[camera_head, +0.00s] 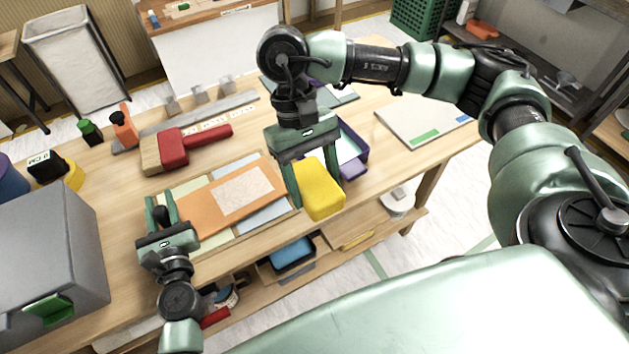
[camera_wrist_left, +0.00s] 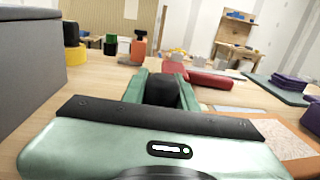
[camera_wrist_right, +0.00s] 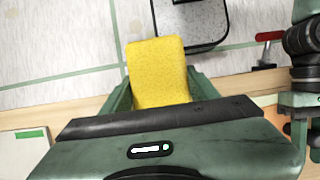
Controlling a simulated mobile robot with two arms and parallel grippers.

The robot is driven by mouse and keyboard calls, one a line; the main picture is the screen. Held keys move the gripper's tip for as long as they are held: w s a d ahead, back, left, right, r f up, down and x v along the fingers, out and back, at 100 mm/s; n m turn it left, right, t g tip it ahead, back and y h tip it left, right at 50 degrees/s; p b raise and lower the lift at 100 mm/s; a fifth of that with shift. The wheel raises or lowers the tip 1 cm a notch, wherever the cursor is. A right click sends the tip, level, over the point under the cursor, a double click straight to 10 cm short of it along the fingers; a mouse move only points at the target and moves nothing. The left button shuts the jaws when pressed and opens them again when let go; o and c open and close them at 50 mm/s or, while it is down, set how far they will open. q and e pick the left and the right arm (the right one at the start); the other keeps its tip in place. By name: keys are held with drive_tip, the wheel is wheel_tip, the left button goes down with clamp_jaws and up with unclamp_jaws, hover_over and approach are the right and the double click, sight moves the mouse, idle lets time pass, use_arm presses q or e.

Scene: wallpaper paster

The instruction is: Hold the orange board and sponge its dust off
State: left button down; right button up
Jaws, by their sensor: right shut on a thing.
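The orange board (camera_head: 196,214) lies flat on the worktable, with a pale speckled dust patch (camera_head: 243,191) on its right part. My right gripper (camera_head: 310,192) is shut on the yellow sponge (camera_head: 321,188), to the right of the board near the table's front edge. The sponge also fills the jaws in the right wrist view (camera_wrist_right: 158,72). My left gripper (camera_head: 162,208) is at the board's left end, its fingers apart around a dark rounded thing (camera_wrist_left: 161,89). Whether it grips that thing is unclear. The board's corner (camera_wrist_left: 280,138) shows in the left wrist view.
A red-handled brush (camera_head: 180,150) lies behind the board. A grey box (camera_head: 45,255) stands at the left. A purple tray (camera_head: 352,150) and a white board (camera_head: 415,120) lie to the right. A blue bin (camera_head: 292,253) sits on the shelf below.

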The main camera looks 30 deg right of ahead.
use_arm(q)
drive_tip(key=c, duration=1)
unclamp_jaws()
drive_tip(key=shift+s, duration=0.1)
drive_tip(key=shift+s, duration=0.85)
drive_tip(key=shift+w, duration=0.15)
drive_tip(key=shift+w, duration=0.8)
